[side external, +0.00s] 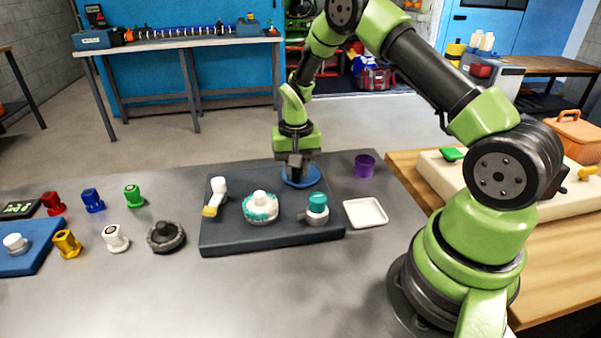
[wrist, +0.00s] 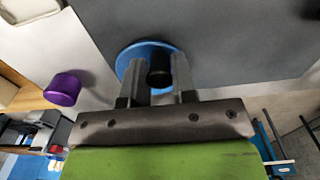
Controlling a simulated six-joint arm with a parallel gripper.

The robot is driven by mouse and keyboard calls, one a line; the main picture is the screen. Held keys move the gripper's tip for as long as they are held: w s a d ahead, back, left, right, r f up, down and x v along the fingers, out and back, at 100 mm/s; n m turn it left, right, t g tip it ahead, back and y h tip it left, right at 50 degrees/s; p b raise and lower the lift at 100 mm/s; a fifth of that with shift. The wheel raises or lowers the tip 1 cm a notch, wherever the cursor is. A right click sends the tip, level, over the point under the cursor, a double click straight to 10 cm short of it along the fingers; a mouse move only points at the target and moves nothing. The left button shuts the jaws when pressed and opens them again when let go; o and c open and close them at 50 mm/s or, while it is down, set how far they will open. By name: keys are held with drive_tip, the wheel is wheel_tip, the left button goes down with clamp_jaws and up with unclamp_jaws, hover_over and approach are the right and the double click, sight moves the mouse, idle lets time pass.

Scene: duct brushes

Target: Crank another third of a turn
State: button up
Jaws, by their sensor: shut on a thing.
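A round blue disc (side external: 312,178) sits at the back right of the dark grey board (side external: 222,240). In the wrist view the blue disc (wrist: 147,48) carries an upright black knob (wrist: 159,70). My gripper (side external: 296,172) points down over the disc, and its two fingers (wrist: 159,80) stand either side of the knob, shut on it. In the side view the fingers hide the knob. The disc's near edge is partly behind the fingers in the wrist view.
On the board are a white and yellow piece (side external: 214,196), a white and teal round brush (side external: 261,207) and a grey piece with a teal cap (side external: 317,208). A purple cup (side external: 365,166) and white tray (side external: 366,213) stand right of it. Several coloured fittings lie left.

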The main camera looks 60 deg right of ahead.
drive_tip(key=o, duration=0.6)
drive_tip(key=shift+r, duration=3.55)
drive_tip(key=s+a+r+n+t, duration=0.1)
drive_tip(key=s+a+r+t, duration=0.2)
drive_tip(key=r, duration=0.4)
drive_tip(key=s+a+r+n, duration=0.1)
drive_tip(key=s+a+r, duration=0.25)
drive_tip(key=r, duration=0.45)
drive_tip(key=s+a+r+n+t, duration=0.1)
drive_tip(key=s+a, duration=0.1)
drive_tip(key=s, duration=0.2)
drive_tip(key=s+a+r+n+t+y, duration=0.1)
drive_tip(key=s+a, duration=0.2)
drive_tip(key=s, duration=0.2)
drive_tip(key=s+a+r+n+t+y, duration=0.1)
drive_tip(key=s+a+r+t, duration=0.1)
drive_tip(key=s, duration=0.2)
drive_tip(key=shift+s+a, duration=0.2)
drive_tip(key=shift+s, duration=0.15)
